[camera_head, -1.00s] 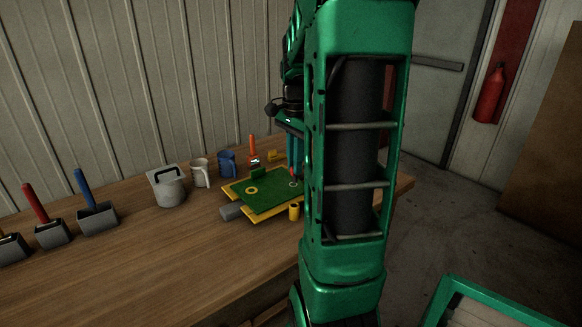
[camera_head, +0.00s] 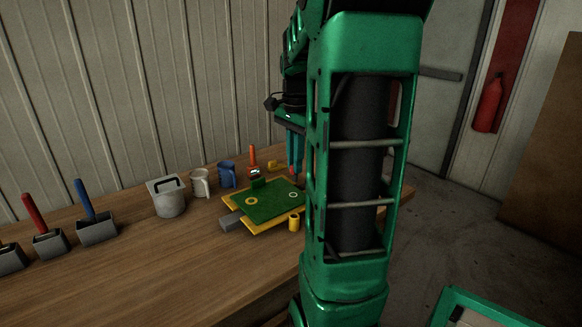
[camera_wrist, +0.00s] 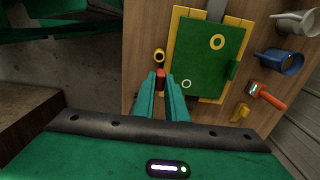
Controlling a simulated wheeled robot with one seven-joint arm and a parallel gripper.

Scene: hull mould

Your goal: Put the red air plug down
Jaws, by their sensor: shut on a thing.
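The red air plug (camera_wrist: 160,80) is between the fingertips of my gripper (camera_wrist: 161,86) in the wrist view. My gripper is shut on it. In the head view my gripper (camera_head: 296,168) shows above the far right part of the green board, and the plug (camera_head: 293,171) is a small red spot at its tip. The green board (camera_wrist: 207,60) has two pale rings: a yellow one (camera_wrist: 217,42) and a white one (camera_wrist: 186,84). In the wrist view the plug appears beside the board's edge, apart from the white ring. Its height above the table is unclear.
A yellow cup-like piece (camera_head: 294,222) stands beside the board. A white mug (camera_head: 200,183), a blue mug (camera_head: 227,174), an orange-handled tool (camera_wrist: 268,97) and a yellow block (camera_wrist: 240,112) stand nearby.

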